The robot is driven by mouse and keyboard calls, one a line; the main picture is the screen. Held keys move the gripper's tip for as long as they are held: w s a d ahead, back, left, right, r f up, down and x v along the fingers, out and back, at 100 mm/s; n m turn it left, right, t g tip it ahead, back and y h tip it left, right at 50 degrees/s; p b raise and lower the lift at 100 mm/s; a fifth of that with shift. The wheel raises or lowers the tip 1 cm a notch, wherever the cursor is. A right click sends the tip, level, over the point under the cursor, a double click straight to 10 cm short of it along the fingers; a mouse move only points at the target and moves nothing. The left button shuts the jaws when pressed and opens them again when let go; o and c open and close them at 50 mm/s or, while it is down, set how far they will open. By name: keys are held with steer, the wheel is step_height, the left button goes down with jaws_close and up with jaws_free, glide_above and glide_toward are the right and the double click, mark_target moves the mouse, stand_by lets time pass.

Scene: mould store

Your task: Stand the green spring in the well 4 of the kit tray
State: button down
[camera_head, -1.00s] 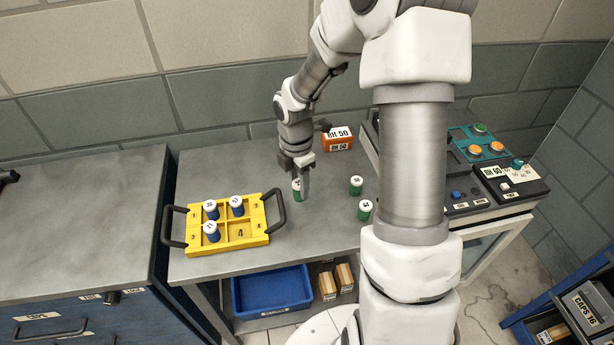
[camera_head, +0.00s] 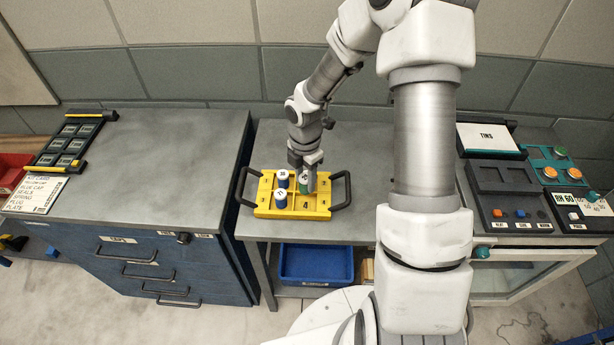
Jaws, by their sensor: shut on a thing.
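The yellow kit tray (camera_head: 262,211) with black handles stands on the grey bench, left of my arm. Well 4 (camera_head: 306,206), front right, looks empty. My gripper (camera_head: 307,184) points down over the rear right part of the tray, shut on the green spring (camera_head: 305,179). The spring is small and partly covered by the fingers. The rear right well is mostly hidden behind the gripper; I cannot tell the spring's height above the tray.
A blue bin (camera_head: 316,281) sits on the shelf below. A drawer cabinet (camera_head: 150,265) stands left, with a black rack (camera_head: 70,145) and a card on top. A control console (camera_head: 520,185) is on the right. Bare bench lies behind the tray.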

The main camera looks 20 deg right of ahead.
mark_target(306, 190)
steer(key=shift+f+b, duration=1.55)
steer(key=shift+f, duration=0.8)
steer(key=shift+f+b, duration=0.4)
steer(key=shift+f, duration=0.25)
steer(key=shift+c, duration=1.8)
jaws_free()
steer(key=c, duration=0.4)
steer(key=shift+o, duration=0.2)
steer(key=shift+r, duration=0.2)
steer(key=shift+r+p, duration=0.6)
steer(key=shift+p, duration=0.1)
